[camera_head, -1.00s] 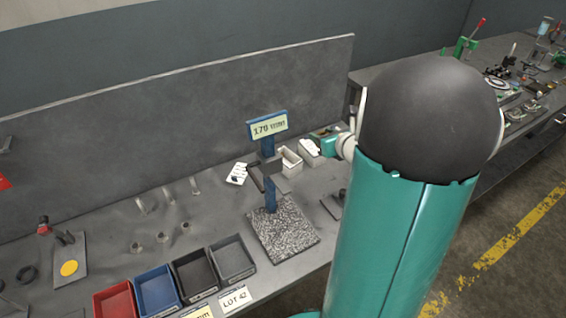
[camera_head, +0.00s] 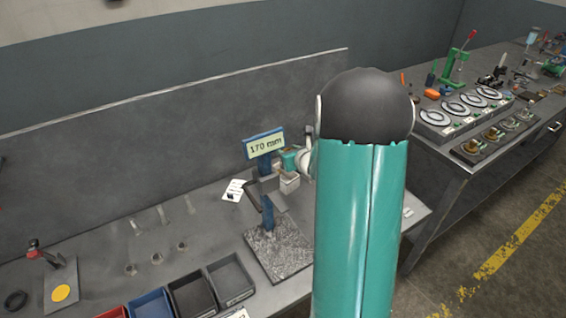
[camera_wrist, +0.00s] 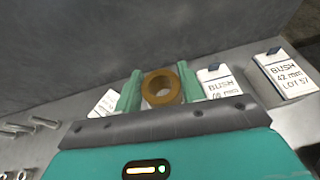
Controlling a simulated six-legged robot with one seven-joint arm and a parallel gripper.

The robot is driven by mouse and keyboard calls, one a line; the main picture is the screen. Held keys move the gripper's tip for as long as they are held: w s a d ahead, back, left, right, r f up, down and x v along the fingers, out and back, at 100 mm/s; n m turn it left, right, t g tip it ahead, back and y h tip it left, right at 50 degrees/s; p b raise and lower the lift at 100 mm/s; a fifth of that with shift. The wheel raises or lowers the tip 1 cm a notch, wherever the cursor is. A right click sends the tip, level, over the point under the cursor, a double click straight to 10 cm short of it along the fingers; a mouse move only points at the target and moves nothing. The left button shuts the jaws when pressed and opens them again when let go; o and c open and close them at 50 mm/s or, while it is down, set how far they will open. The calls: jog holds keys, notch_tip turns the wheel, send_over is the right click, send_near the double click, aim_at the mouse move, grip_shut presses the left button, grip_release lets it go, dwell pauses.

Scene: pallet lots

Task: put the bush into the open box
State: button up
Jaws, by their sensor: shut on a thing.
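The bush is a bronze-brown ring (camera_wrist: 161,101) held between the two green fingers of my gripper (camera_wrist: 160,87) in the wrist view. Its hole faces the camera. My gripper is shut on it, above the bench. A white box (camera_wrist: 284,78) reading "BUSH 42 mm LOT 57" stands at the right of the wrist view. Another white box (camera_wrist: 216,82) marked "BUSH" is just right of the right finger, its number partly hidden. In the head view a small pale box (camera_head: 290,183) stands just below my gripper (camera_head: 289,161). I cannot tell which box is open.
A blue stand with a "170 mm" sign (camera_head: 265,145) rises from a speckled plate (camera_head: 278,256) left of my arm. A white card (camera_head: 234,190) lies behind it. A second bench (camera_head: 437,160) with gauges stands to the right.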

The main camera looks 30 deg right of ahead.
jog(key=shift+w+a+f, duration=0.15)
jog(key=shift+w+f, duration=0.2)
jog(key=shift+f, duration=0.55)
jog(key=shift+w+a+f, duration=0.1)
jog(key=shift+w+f, duration=0.3)
jog(key=shift+f, duration=0.55)
jog(key=shift+w+a+f, duration=0.15)
jog(key=shift+w+f, duration=0.2)
jog(key=shift+f, duration=0.55)
jog(key=shift+f, duration=0.25)
jog(key=shift+f, duration=0.35)
jog(key=o, duration=1.1)
jog(key=shift+r, duration=0.1)
jog(key=shift+r, duration=0.35)
jog(key=v, duration=1.2)
jog(key=shift+r, duration=0.1)
